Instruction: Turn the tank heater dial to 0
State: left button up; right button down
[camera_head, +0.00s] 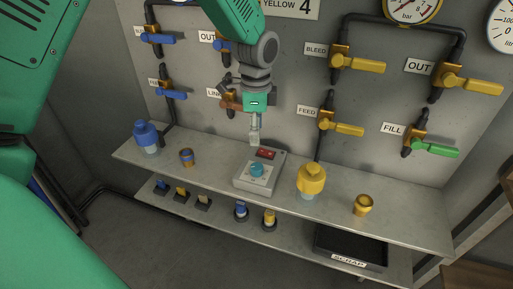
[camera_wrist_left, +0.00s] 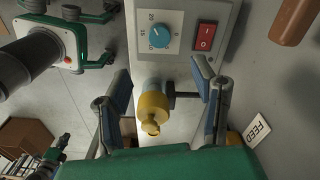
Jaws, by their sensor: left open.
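The tank heater is a light grey box (camera_head: 245,184) on the upper shelf, with a round blue dial (camera_head: 257,170) and a red switch (camera_head: 265,153). In the left wrist view the blue dial (camera_wrist_left: 160,36) sits on a white scale with numbers such as 20 and 15. I cannot read its setting surely. The red switch (camera_wrist_left: 205,36) is right of it there. My right gripper is not seen.
A yellow-capped bottle (camera_head: 311,181) and brass fitting (camera_head: 363,205) stand right of the heater; a blue-capped bottle (camera_head: 147,138) and another fitting (camera_head: 187,157) stand left. Valves with yellow handles (camera_head: 357,64) project from the wall. A black scrap tray (camera_head: 350,247) lies on the lower shelf.

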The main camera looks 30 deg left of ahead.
aim_at(256, 166)
pick_arm(q)
notch_tip(256, 166, down, 13)
jog(key=shift+f+b, duration=0.2)
jog(key=shift+b, duration=0.25)
jog(key=c, duration=1.1)
